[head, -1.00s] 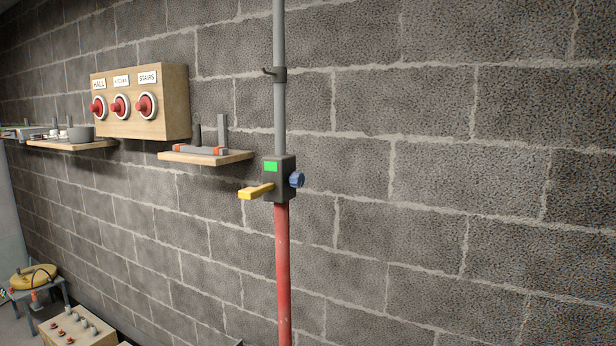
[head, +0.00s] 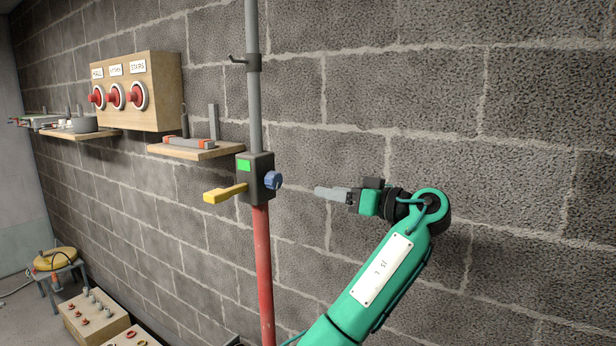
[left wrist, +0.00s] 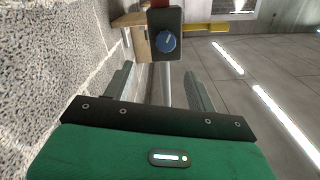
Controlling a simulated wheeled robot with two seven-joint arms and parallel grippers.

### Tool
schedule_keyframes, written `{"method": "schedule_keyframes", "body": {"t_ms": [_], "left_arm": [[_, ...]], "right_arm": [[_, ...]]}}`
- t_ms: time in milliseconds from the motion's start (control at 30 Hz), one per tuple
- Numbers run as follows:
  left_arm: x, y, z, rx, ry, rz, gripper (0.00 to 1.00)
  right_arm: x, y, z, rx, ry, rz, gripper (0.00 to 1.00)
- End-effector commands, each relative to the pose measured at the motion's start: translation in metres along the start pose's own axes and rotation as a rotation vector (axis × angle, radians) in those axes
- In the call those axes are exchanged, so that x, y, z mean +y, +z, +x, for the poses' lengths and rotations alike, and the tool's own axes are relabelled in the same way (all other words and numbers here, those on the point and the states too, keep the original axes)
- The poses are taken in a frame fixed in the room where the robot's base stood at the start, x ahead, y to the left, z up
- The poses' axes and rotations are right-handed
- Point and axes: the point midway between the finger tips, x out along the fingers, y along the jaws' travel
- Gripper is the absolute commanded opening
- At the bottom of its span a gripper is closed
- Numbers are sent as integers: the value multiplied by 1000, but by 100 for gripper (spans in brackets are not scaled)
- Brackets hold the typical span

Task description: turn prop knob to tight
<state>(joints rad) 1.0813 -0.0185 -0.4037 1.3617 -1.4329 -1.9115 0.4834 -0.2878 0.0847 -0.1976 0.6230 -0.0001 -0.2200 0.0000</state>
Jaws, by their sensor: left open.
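The prop is a pole, grey above and red below (head: 263,270), with a dark box (head: 255,165) at the joint. A blue knob (head: 273,180) sits on the box's right side; a yellow lever (head: 226,193) sticks out to the left and a green patch (head: 244,165) shows on its front. My left gripper (head: 325,193) is open and empty, right of the knob and apart from it, pointing at it. In the left wrist view the knob (left wrist: 165,42) with a pale mark shows beyond and between the open fingers (left wrist: 158,72). My right gripper is not in view.
A block wall (head: 500,150) runs close behind the prop. A wooden shelf (head: 180,152) and a panel with red knobs (head: 160,85) are to the left. A box with switches (head: 82,325) and a stool with a yellow reel (head: 55,259) stand low left.

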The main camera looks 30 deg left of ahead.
Motion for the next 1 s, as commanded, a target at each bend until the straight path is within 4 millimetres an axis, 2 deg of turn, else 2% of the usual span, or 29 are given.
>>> {"method": "schedule_keyframes", "body": {"t_ms": [100, 200, 400, 500, 633, 800, 1000], "left_arm": [[-5, -5, 2, -4, -10, -16, 57], [-6, -7, 12, -4, -12, -15, 57], [-7, -9, 47, -3, -13, -13, 57], [-7, -9, 68, -2, -13, -12, 57], [-7, -9, 92, -2, -12, -11, 57], [-7, -7, 118, -3, -10, -12, 57], [-6, -4, 135, -3, -9, -12, 57]], "right_arm": [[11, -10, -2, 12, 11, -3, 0], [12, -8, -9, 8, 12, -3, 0], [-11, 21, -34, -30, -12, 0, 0], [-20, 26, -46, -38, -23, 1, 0], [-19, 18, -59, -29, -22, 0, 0], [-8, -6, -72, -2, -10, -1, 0], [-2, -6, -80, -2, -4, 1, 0]]}}
